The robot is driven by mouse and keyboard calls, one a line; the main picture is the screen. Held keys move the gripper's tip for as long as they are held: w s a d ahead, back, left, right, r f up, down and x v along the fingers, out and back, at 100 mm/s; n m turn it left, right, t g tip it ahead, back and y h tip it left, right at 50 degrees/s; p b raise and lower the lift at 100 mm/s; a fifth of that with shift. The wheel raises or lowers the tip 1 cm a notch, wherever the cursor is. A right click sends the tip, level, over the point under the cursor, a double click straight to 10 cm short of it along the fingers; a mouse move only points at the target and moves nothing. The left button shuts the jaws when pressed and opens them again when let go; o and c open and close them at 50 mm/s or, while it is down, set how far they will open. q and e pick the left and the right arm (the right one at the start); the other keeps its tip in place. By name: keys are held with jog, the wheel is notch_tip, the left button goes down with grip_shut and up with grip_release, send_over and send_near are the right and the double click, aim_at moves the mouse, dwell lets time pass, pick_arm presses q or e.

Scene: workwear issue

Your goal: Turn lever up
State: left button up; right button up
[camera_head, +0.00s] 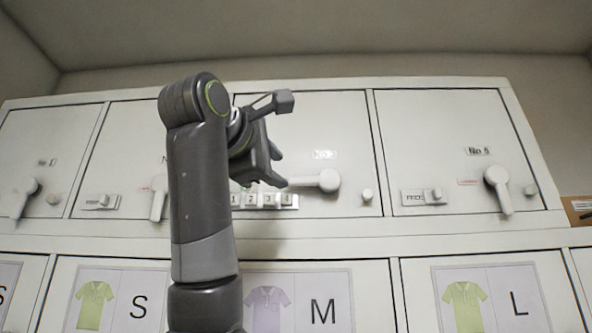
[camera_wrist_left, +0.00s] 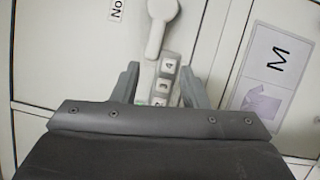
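A white lever (camera_head: 318,181) is on the middle upper door, with its round hub at the right and its arm lying roughly level toward the left. In the left wrist view the lever (camera_wrist_left: 155,38) shows at the top, its arm pointing down the picture. My left gripper (camera_head: 281,168) is open, in front of this door just left of the lever. The lever's tip lies beyond the fingertips; contact cannot be told. My right gripper is out of view.
The keypad (camera_head: 285,200) sits just below the lever, and a round knob (camera_head: 367,195) is to its right. Other doors carry hanging levers, such as the right one (camera_head: 498,190), and a latch (camera_head: 424,197). Shirt-size signs (camera_head: 297,301) are on the lower doors.

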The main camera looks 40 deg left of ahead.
aim_at(299, 184)
pick_arm(q)
jog(key=w, duration=0.2)
jog(key=w+p, duration=0.1)
jog(key=w, duration=0.1)
jog(key=w+a+p, duration=0.1)
jog(key=w, duration=0.1)
jog(key=shift+r, duration=0.35)
jog(key=shift+w+p, duration=0.3)
jog(key=shift+p, duration=0.25)
jog(key=shift+w+a+p, duration=0.1)
jog(key=shift+w+p, duration=0.25)
jog(key=shift+w, duration=0.25)
jog(key=shift+w+a+f, duration=0.1)
jog(key=shift+w, duration=0.35)
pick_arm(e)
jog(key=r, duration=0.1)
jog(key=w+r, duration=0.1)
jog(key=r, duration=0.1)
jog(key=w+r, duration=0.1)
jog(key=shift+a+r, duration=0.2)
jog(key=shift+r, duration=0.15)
pick_arm(q)
jog(key=shift+s, duration=0.1)
jog(key=shift+c, duration=0.3)
grip_shut()
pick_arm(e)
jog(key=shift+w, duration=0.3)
